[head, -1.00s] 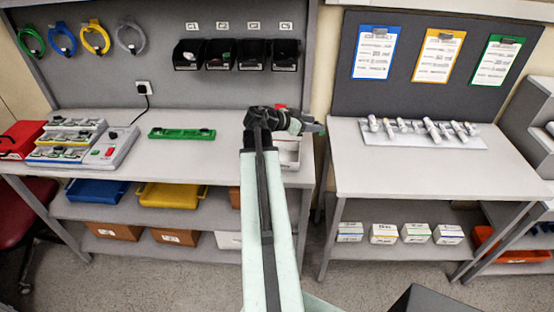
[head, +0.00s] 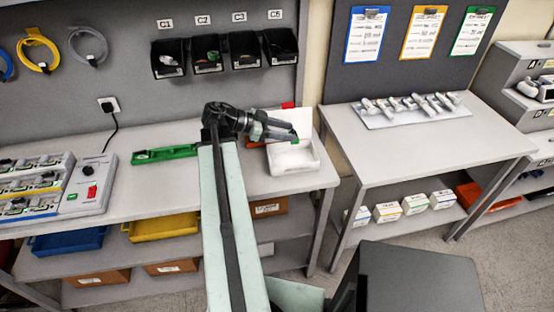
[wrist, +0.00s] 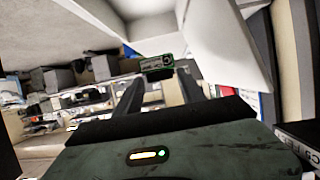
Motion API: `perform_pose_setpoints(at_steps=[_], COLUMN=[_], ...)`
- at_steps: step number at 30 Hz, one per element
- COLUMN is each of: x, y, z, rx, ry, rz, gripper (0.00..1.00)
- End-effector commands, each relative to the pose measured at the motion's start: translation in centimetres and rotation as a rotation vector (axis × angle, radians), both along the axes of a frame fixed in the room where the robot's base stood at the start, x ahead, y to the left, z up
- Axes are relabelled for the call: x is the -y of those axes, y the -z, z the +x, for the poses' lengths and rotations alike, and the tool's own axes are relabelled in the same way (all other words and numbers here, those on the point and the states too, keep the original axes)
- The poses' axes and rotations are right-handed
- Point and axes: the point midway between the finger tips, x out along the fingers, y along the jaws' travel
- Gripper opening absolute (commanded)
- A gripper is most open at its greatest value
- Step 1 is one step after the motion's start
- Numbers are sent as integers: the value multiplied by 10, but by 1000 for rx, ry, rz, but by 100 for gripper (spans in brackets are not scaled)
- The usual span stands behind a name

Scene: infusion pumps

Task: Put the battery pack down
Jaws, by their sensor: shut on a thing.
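My gripper (head: 284,132) reaches out to the right above the left bench, at the open white box (head: 310,165). In the wrist view its two dark fingers (wrist: 160,88) are shut on a small green and black battery pack (wrist: 157,62) at their tips. In the head view only a bit of green shows at the fingertips; the rest of the pack is hidden. The pack seems to be held above the box or its rim; I cannot tell if they touch. The white box also shows in the wrist view (wrist: 225,45), close beyond the fingers.
A green tray (head: 150,157) lies left of my arm. Black bins (head: 206,56) hang on the wall panel. The right table (head: 400,150) holds a rack of syringes; its front is bare.

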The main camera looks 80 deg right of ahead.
Motion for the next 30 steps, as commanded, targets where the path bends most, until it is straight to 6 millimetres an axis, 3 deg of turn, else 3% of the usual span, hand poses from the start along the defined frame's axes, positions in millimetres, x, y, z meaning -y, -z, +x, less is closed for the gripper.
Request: perform_pose_setpoints(at_steps=[5, 14, 20, 27, 30], x=[-1, 0, 0, 0, 0], y=[5, 64, 66, 104, 102], z=[-5, -8, -8, -8, -8], rx=[-1, -1, -1, -1, -1], ry=[10, 14, 14, 15, 15], rz=[-1, -1, -1, -1, -1], gripper=[0, 0, 0, 0, 0])
